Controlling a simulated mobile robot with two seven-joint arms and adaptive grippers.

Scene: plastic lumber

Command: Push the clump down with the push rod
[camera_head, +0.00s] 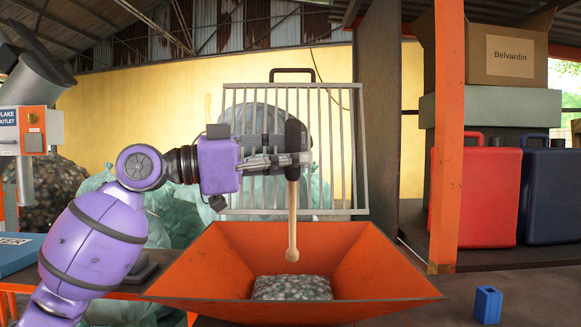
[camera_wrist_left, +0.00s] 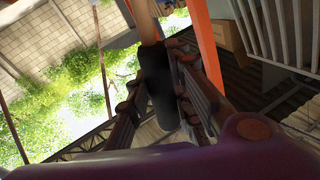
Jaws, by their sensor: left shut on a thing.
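My left gripper (camera_head: 290,160) is shut on the black grip of the push rod (camera_head: 293,220). The rod hangs upright, its pale wooden shaft ending in a rounded tip above the clump. The clump (camera_head: 292,288) is a mass of grey, speckled flakes in the bottom of the orange hopper (camera_head: 205,262). A gap shows between the rod's tip and the clump. In the left wrist view, the gripper's fingers (camera_wrist_left: 165,90) close around the dark grip, with the wooden shaft (camera_wrist_left: 145,22) beyond. My right gripper is not in view.
A metal grille (camera_head: 345,150) with a black handle stands upright behind the hopper. A small blue block (camera_head: 487,304) lies to the right of the hopper. Red (camera_head: 474,195) and dark blue (camera_head: 549,197) cases stand behind an orange post (camera_head: 446,140). Greenish bags (camera_head: 175,215) lie behind my left arm.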

